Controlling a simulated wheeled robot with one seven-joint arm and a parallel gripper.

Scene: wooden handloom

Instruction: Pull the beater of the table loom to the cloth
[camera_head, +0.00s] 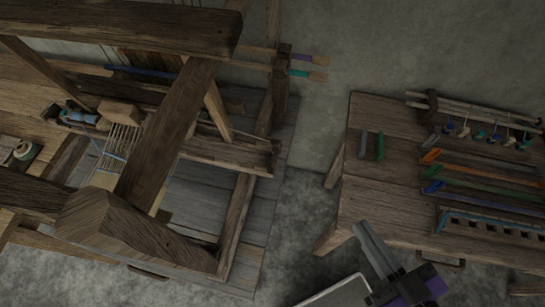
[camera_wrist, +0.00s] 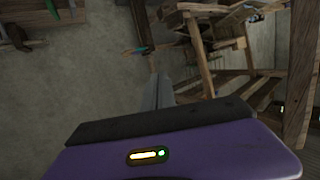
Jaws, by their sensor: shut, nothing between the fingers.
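A wooden loom frame (camera_head: 165,130) of heavy dark beams fills the left of the head view. Pale warp threads (camera_head: 122,140) and a strip of light cloth (camera_head: 105,179) show inside it, partly hidden by a thick slanting beam. I cannot tell for sure which bar is the beater.
A wooden table (camera_head: 390,205) at right carries several coloured shuttles or sticks, a rack of small hanging items (camera_head: 485,130) and a slotted blue-edged strip (camera_head: 490,225). Bare floor (camera_head: 300,205) lies between table and loom. Blue- and teal-marked sticks (camera_head: 300,74) jut from the loom's back right.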

